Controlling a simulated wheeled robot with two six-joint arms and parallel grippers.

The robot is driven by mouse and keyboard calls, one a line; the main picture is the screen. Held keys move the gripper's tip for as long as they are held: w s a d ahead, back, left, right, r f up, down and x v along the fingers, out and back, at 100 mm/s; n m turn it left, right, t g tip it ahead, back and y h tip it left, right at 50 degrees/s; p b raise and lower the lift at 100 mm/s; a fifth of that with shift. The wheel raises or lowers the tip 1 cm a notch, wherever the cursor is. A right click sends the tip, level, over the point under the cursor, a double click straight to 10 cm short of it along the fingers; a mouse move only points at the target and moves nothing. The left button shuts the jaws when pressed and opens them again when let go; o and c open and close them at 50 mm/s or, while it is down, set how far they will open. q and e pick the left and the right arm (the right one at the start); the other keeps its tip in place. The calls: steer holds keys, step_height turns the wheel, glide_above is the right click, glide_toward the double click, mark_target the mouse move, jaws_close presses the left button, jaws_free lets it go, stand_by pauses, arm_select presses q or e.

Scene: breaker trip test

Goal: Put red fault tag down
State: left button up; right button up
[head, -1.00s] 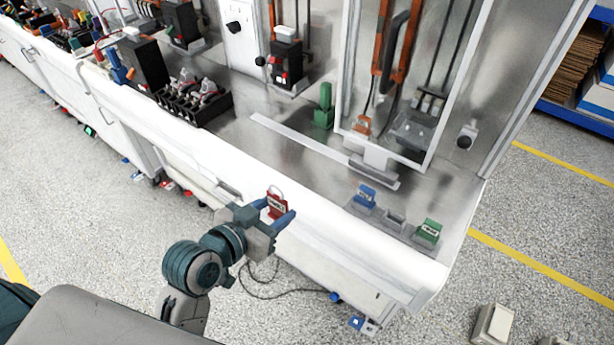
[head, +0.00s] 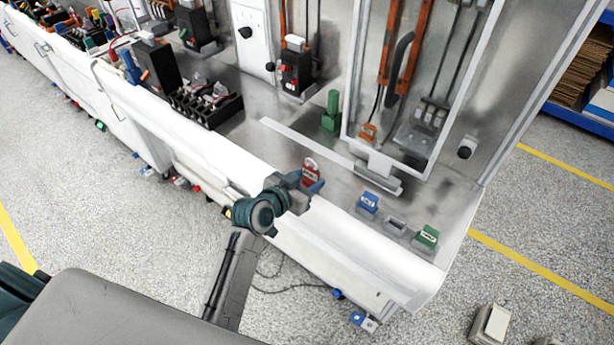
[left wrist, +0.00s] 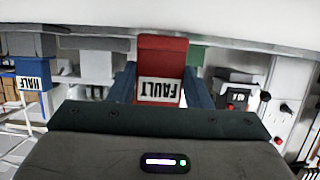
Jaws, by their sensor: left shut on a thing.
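The red fault tag (head: 311,174) is between the fingers of my left gripper (head: 308,182), over the front part of the steel bench top. In the left wrist view the red tag (left wrist: 161,70) stands between the two blue fingers, its white FAULT label upside down in the picture. The left gripper is shut on it. I cannot tell whether the tag touches the bench. A row of small grey holders (head: 396,226) sits to the right, with a blue tag (head: 368,202) at one end and a green tag (head: 427,237) at the other. My right gripper is not in view.
A flat light strip (head: 318,148) lies on the bench behind the tag. A green block (head: 331,113) and a clear-fronted cabinet (head: 352,75) stand further back. Bare steel lies between the tag and the holder row.

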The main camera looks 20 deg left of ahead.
arm_select(q)
steer(key=shift+f, duration=0.25)
steer(key=o, duration=1.1)
steer(key=shift+o, duration=0.2)
steer(key=shift+r, duration=0.2)
steer(key=shift+s+a, duration=0.15)
steer(key=shift+s, duration=0.15)
steer(key=b+v, duration=0.3)
steer(key=v, duration=0.8)
steer(key=shift+s, duration=0.2)
steer(key=shift+r, duration=0.15)
